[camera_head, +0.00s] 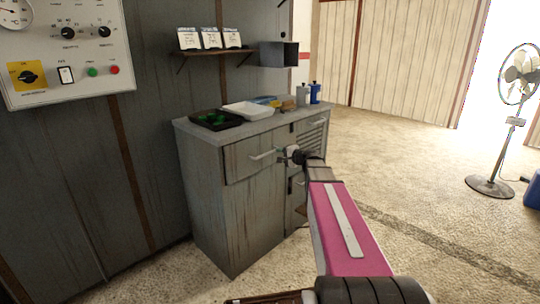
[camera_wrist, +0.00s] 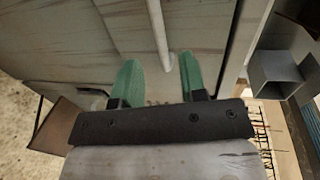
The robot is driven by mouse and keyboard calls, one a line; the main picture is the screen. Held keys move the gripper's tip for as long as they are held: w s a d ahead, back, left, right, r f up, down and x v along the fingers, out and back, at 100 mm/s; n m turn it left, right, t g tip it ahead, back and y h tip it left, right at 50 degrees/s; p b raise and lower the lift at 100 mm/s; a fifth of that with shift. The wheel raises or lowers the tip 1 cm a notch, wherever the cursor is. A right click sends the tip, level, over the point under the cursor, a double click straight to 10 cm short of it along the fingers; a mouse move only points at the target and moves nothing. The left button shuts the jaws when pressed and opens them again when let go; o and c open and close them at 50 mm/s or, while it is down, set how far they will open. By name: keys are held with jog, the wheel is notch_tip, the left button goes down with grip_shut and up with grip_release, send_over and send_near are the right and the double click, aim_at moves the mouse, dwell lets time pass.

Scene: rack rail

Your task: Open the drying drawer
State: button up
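The grey wooden cabinet (camera_head: 205,190) stands against the wall. Its upper left drawer (camera_head: 240,163) is shut and has a pale bar handle (camera_head: 263,154); no label shows that it is the drying drawer. My gripper (camera_head: 287,152) is at the right end of this handle, small and partly hidden by my wrist in the head view. In the wrist view my gripper (camera_wrist: 160,60) has its two green fingers apart, with the end of the handle (camera_wrist: 156,30) between them. The handle lies closer to the right finger. I see a gap on both sides, so the fingers are not closed on it.
A slatted front (camera_head: 312,138) is at the cabinet's upper right. A black tray (camera_head: 222,124), a white tray (camera_head: 247,110) and bottles (camera_head: 315,93) stand on top. A grey open box (camera_head: 279,54) is on the wall above.

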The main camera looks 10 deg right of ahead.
aim_at(269, 153)
jog(key=x, duration=0.8)
grip_shut()
